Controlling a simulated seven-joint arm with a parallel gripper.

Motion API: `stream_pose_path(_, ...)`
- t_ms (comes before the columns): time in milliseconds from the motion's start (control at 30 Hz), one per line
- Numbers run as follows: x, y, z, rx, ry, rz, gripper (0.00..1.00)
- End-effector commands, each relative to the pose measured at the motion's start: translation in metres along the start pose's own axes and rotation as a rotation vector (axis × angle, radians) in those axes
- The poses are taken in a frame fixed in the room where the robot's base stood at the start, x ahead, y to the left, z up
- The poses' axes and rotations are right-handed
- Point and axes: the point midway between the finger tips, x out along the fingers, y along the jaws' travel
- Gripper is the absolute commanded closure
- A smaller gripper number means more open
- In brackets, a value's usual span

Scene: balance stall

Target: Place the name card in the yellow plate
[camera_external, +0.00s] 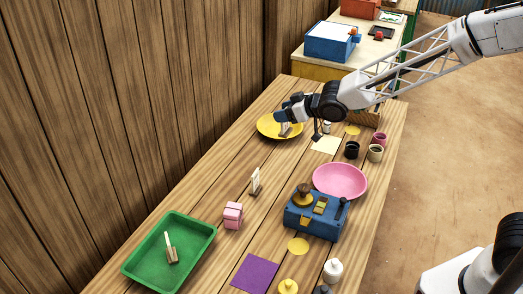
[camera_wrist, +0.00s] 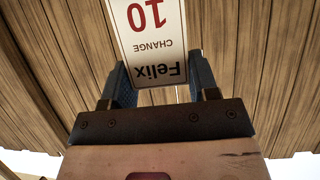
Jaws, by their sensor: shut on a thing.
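The yellow plate (camera_external: 265,131) lies on the table's far left part, below my gripper (camera_external: 284,121). In the wrist view, my gripper (camera_wrist: 160,82) is shut on a white name card (camera_wrist: 150,38) that reads "Felix", "CHANGE" and "10", upside down in the picture. In the camera outside, a small pale piece of the card (camera_external: 284,130) shows at the fingers, over the plate. Whether the card touches the plate cannot be told. The plate is not visible in the wrist view.
The wooden wall (camera_external: 150,90) runs along the left.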

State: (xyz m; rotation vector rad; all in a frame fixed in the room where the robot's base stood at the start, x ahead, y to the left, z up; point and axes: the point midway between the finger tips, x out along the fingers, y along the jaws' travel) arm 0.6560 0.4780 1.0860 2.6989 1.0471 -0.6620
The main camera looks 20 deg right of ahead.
Motion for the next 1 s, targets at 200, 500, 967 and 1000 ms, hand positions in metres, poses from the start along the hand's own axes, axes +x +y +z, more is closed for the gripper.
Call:
stream_pose_path(200, -0.011, 0.0, -0.021, -0.001, -0.013, -0.001, 0.81)
stream_pose_path(500, -0.009, 0.007, -0.033, 0.009, -0.039, 0.018, 0.81)
stream_pose_path(967, 0.012, 0.032, -0.042, 0.044, -0.104, 0.076, 0.81)
stream_pose_path(1000, 0.015, 0.035, -0.042, 0.049, -0.113, 0.083, 0.81)
